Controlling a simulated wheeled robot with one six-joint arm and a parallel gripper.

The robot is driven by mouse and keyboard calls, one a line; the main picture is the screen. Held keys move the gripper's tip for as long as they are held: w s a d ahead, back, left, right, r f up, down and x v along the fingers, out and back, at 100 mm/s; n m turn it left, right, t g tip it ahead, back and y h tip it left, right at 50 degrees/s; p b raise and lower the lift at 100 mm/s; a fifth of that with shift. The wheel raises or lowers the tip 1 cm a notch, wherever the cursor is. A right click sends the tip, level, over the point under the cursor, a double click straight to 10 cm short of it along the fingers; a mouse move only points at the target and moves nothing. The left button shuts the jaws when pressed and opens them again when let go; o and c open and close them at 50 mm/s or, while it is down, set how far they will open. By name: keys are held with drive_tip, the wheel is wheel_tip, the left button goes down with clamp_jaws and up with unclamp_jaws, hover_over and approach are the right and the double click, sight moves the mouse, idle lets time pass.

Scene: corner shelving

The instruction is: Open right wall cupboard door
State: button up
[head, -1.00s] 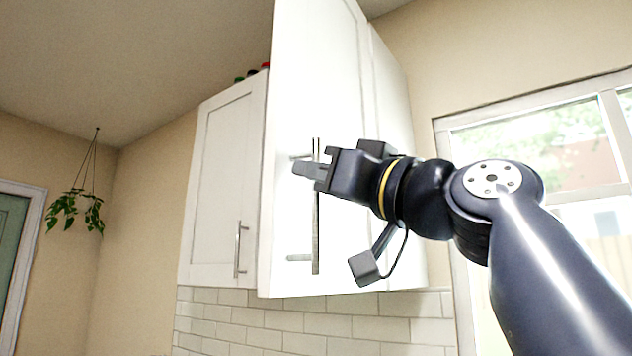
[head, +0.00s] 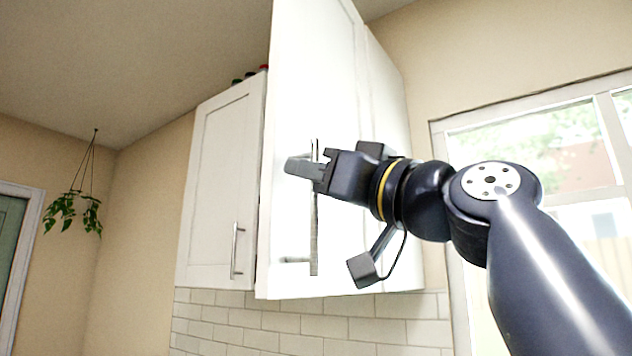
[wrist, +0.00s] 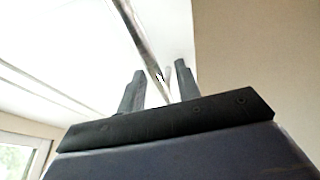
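The right wall cupboard's white door (head: 335,90) stands at an angle out from the left cupboard's front, its near edge on the left, so it looks ajar. Its vertical metal bar handle (head: 314,235) sits near that edge on two standoffs. My gripper (head: 297,167) is at the upper part of the handle, fingers pointing left. In the wrist view the handle bar (wrist: 146,42) passes between the two fingers of my gripper (wrist: 159,70). The fingers are apart, with a gap visible on both sides of the bar. The cupboard's inside is hidden.
The left wall cupboard (head: 218,190) is shut beside the door's near edge. White tiles (head: 300,325) run below. A window (head: 560,150) is at the right. A hanging plant (head: 75,210) is far left. Room in front of the left cupboard looks clear.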

drive_tip(key=shift+f, duration=0.1)
drive_tip(key=b+v, duration=0.4)
drive_tip(key=v, duration=0.6)
drive_tip(key=shift+s+d, duration=0.25)
drive_tip(key=shift+d, duration=0.1)
idle(0.5)
drive_tip(key=p+x, duration=0.4)
drive_tip(key=x, duration=0.6)
drive_tip(key=shift+w+a, duration=0.2)
drive_tip(key=shift+a, duration=0.1)
idle(0.6)
